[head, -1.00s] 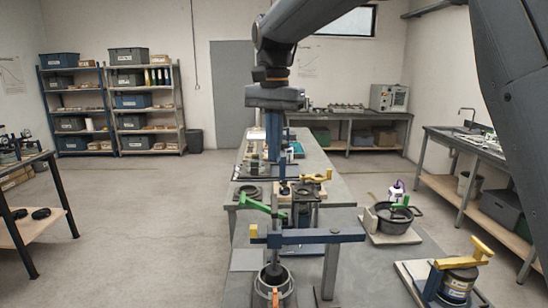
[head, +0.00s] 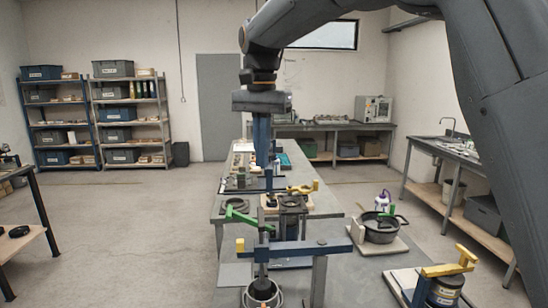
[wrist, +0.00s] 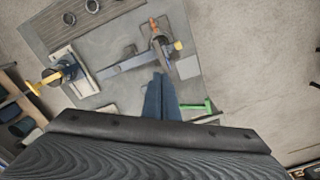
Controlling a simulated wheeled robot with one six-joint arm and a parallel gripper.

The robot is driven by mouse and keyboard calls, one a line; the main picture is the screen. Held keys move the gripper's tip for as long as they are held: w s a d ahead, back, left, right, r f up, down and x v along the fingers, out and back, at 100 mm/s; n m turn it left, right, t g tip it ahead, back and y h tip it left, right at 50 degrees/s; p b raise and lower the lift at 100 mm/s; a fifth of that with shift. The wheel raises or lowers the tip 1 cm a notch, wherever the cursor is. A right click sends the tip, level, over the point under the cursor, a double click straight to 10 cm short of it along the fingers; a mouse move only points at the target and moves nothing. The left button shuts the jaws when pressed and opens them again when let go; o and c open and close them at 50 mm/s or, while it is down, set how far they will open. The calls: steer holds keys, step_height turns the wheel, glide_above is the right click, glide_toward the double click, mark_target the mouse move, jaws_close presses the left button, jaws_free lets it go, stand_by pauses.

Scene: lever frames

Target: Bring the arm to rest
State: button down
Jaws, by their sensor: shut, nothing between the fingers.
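My arm reaches in from the top right of the head view and bends down over the workbench. My gripper (head: 268,184) points straight down, its blue fingers together with nothing between them. It also shows in the wrist view (wrist: 160,80), above the bench. Below it in the head view is a lever frame with a blue beam (head: 295,249) and a yellow block at its left end. A green lever (head: 246,215) lies just behind that frame. I cannot tell the exact gap between fingertips and the fixtures.
A black pot (head: 379,226) on a board stands right of the lever frame. A canister with a yellow lever (head: 446,285) stands at front right. A yellow handle (head: 303,187) sits farther back. The floor left of the bench (head: 130,240) is clear.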

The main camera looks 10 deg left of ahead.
steer(key=d+f+n+b, duration=0.1)
steer(key=d+f+b, duration=0.5)
steer(key=d+f, duration=1.25)
steer(key=s+d+f+n+b, duration=0.1)
steer(key=s+d+f+b, duration=0.1)
steer(key=s+d+f, duration=0.4)
steer(key=s+d+f+n+t+b, duration=0.1)
steer(key=s+d+f+b, duration=0.2)
steer(key=s+d+f, duration=0.4)
steer(key=s+f, duration=0.3)
steer(key=f, duration=0.4)
steer(key=shift+d+f, duration=0.2)
steer(key=shift+d, duration=0.05)
